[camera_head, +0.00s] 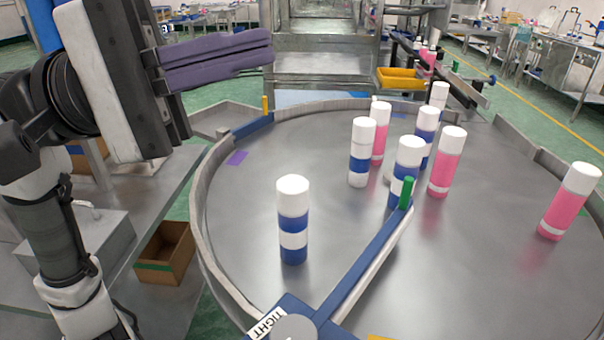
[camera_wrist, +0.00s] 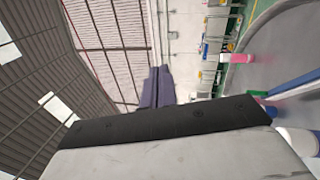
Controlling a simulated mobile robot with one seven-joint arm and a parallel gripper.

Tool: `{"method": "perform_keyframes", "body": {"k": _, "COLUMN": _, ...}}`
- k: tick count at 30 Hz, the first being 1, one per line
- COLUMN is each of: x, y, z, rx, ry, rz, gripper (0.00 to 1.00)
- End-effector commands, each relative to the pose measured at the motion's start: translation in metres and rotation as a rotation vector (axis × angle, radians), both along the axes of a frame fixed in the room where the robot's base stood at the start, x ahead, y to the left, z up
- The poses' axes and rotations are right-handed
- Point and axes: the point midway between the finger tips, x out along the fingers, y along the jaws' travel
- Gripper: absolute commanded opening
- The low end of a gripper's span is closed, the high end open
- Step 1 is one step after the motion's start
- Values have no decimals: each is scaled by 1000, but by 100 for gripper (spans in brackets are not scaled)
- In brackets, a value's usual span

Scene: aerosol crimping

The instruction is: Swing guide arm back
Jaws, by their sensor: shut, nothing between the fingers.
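The guide arm (camera_head: 367,268) is a blue bar with a pale side edge. It reaches from a pivot labelled "TIGHT" at the bottom of the head view up and right across the round metal table (camera_head: 240,215). A green upright peg (camera_head: 407,193) stands at its far end, close in front of a blue and white can (camera_head: 408,160). My gripper (camera_head: 268,46) has purple fingers, which are shut and empty. It is raised at the upper left, beyond the table's left rim and apart from the guide arm. The fingers also show in the wrist view (camera_wrist: 158,88), pointing away.
Several white-capped cans stand upright on the table, including a blue one (camera_head: 293,225) left of the guide arm and a pink one (camera_head: 570,203) at right. A yellow peg (camera_head: 265,105) stands at the back-left rim. A cardboard box (camera_head: 165,253) sits outside the table.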

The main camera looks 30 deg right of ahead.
Motion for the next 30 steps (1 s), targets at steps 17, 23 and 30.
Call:
{"method": "perform_keyframes", "body": {"k": 17, "x": 98, "y": -135, "z": -126, "rx": 657, "ry": -1220, "rz": -68, "gripper": 0}}
{"method": "perform_keyframes", "body": {"k": 23, "x": 98, "y": -135, "z": -127, "rx": 658, "ry": -1223, "rz": -71, "gripper": 0}}
{"method": "perform_keyframes", "body": {"k": 30, "x": 97, "y": -139, "z": -133, "rx": 656, "ry": -1222, "rz": -70, "gripper": 0}}
